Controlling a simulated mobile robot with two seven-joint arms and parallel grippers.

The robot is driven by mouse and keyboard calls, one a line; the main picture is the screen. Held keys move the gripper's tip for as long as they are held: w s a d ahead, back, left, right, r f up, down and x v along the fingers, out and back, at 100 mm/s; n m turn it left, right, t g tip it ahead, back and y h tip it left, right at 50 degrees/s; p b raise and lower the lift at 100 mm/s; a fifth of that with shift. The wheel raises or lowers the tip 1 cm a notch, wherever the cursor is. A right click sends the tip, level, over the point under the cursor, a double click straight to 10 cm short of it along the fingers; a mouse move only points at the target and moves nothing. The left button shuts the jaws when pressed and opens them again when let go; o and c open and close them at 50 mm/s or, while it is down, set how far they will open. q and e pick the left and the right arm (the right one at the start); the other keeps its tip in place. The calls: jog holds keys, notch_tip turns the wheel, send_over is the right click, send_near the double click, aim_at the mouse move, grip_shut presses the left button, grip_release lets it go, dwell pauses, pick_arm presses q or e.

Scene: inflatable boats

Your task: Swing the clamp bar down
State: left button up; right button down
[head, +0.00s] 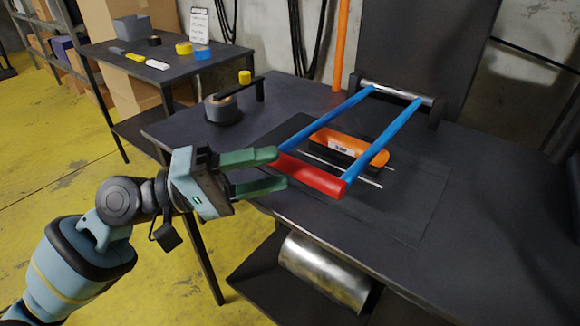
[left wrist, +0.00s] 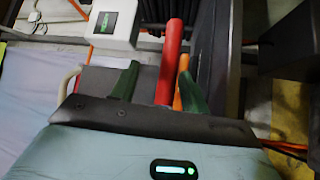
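The clamp bar has two blue side arms (head: 384,140) that run from a steel hinge rod (head: 398,93) at the back of the bench to a red crossbar handle (head: 312,177) at the front. It reaches out over the bench; its exact height is hard to tell. My left gripper (head: 282,169) is open at the handle's left end, its green fingers on either side of it in the picture. In the left wrist view the red handle (left wrist: 171,62) shows between the spread fingers (left wrist: 157,88); contact cannot be told. My right gripper is out of view.
An orange piece with a white label (head: 345,149) lies beneath the blue arms on a dark sheet (head: 415,205). A tape roll (head: 222,108) on a dark holder stands at the bench's left. A side table (head: 120,62) carries small items. A metal roll (head: 326,270) sits below the bench.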

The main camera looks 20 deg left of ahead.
pick_arm(q)
jog(key=shift+v, duration=1.15)
